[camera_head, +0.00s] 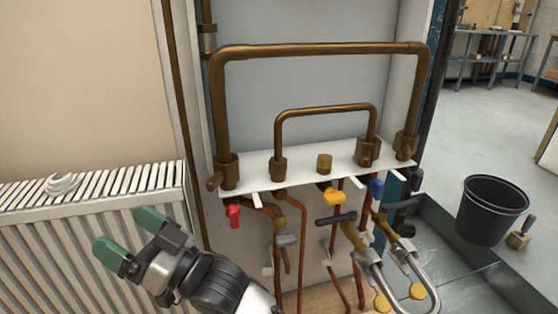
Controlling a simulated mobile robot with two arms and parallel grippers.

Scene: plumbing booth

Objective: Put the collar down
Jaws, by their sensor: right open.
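My right gripper (132,240) has green fingertips and is in front of the radiator's right part. Its fingers are apart with nothing between them. A short brass ring-shaped piece (324,163), which looks like a collar, stands on the white shelf (344,157) between the feet of the small pipe arch. It is well to the right of my gripper and apart from it. A white ring-like item (62,184) lies on top of the radiator (150,181); I cannot tell what it is. My left gripper is out of view.
A large copper pipe arch (320,48) and a smaller arch (322,111) rise from the shelf. Valves with red (234,215), yellow (334,197) and blue (376,187) handles hang below. A black bucket (491,211) stands at the right.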

